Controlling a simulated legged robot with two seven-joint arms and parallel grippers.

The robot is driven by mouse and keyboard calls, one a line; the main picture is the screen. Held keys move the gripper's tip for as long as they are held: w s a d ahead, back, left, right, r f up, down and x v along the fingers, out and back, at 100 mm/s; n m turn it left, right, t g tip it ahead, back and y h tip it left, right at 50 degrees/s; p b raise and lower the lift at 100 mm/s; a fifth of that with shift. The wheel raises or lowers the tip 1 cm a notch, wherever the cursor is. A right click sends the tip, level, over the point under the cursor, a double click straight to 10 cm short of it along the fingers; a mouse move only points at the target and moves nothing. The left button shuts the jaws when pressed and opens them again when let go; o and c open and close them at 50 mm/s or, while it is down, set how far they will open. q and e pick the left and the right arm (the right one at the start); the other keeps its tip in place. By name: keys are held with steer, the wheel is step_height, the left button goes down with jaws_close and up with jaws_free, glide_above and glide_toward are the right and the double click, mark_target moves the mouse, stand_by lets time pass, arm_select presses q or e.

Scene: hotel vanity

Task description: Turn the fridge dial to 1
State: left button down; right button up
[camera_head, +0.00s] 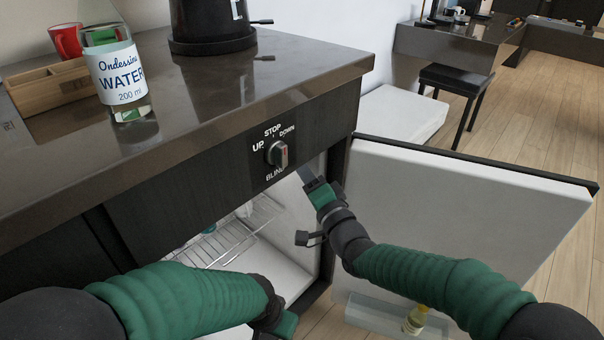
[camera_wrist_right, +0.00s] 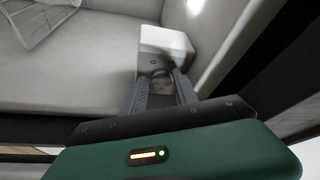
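The fridge stands open under the counter, with its white inner wall (camera_wrist_right: 75,85) in the right wrist view. A white control box (camera_wrist_right: 165,42) sits in its upper corner. A small round dial (camera_wrist_right: 159,73) shows on that box, partly hidden by my fingers; its number setting is unreadable. My right gripper (camera_wrist_right: 160,82) is open, with one finger on each side of the dial; I cannot tell if they touch it. In the head view, my right gripper (camera_head: 304,174) reaches in at the fridge opening. My left gripper (camera_head: 284,325) is low at the bottom edge, its fingers hidden.
A blind knob (camera_head: 278,153) marked UP, STOP, DOWN is on the counter front, close above my right gripper. The open fridge door (camera_head: 450,200) stands to the right. A wire shelf (camera_head: 225,240) is inside. A water bottle (camera_head: 117,75) stands on the counter.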

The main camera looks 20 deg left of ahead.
steer(key=shift+w+d+r, duration=0.1)
steer(key=shift+d, duration=0.2)
steer(key=shift+a, duration=0.1)
jaws_close()
steer(key=n, duration=0.1)
steer(key=n+y, duration=0.1)
steer(key=n, duration=0.1)
steer(key=n+y, duration=0.1)
steer(key=n, duration=0.1)
steer(key=shift+f+g, duration=0.3)
jaws_free()
